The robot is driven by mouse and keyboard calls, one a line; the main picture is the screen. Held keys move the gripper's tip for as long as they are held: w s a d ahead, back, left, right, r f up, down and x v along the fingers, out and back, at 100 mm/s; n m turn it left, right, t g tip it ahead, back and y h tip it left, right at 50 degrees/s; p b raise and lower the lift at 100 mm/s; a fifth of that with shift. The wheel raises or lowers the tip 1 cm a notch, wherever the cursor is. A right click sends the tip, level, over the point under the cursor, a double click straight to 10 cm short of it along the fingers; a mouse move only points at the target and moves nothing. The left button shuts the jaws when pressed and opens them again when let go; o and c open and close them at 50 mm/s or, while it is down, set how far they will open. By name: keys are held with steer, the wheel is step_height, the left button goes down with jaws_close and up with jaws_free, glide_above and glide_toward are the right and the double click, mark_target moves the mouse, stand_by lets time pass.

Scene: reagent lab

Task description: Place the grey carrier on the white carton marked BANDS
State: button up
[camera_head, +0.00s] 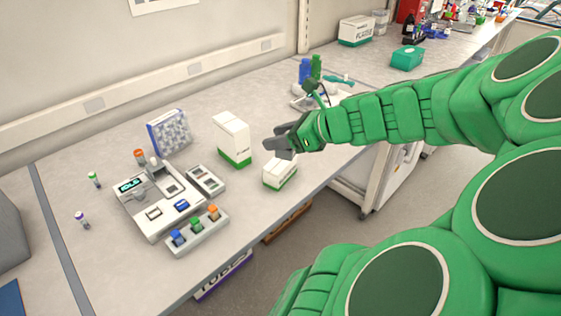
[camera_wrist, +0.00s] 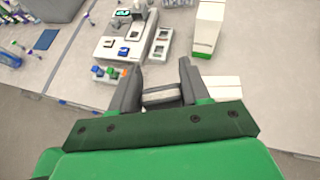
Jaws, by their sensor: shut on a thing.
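My gripper (camera_head: 283,142) is shut on a small grey piece, which I take to be the grey carrier (camera_wrist: 160,96). In the wrist view it shows as a pale grey bar between the two dark fingers of my gripper (camera_wrist: 158,88); in the head view the fingers mostly hide it. A low white carton with a green base (camera_head: 281,171) stands on the bench just below the gripper. In the wrist view the carton (camera_wrist: 224,87) lies right of the fingers, partly hidden. Its marking is too small to read, so I cannot confirm BANDS.
A taller white-and-green carton (camera_head: 232,138) stands left of the gripper. A grey instrument (camera_head: 150,205) and a rack with coloured caps (camera_head: 198,236) are further left. A blue-edged box (camera_head: 168,133) stands behind. Blue and green bottles (camera_head: 305,70) are at the back.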

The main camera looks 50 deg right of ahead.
steer(key=shift+s, duration=0.45)
steer(key=w+d+f, duration=0.4)
steer(key=w+d, duration=0.1)
steer(key=w, duration=0.2)
glide_above(275, 160)
steer(key=s, duration=0.1)
steer(key=f, duration=0.4)
steer(key=shift+a+f, duration=0.2)
steer(key=shift+a, duration=0.1)
steer(key=shift+w+d+f, duration=0.2)
steer(key=shift+w+f, duration=0.1)
steer(key=shift+f, duration=0.15)
steer(key=shift+w+d+f, duration=0.2)
steer(key=shift+w+f, duration=0.05)
steer(key=shift+f, duration=1.6)
steer(key=o, duration=1.1)
steer(key=shift+f, duration=0.1)
steer(key=shift+c, duration=0.2)
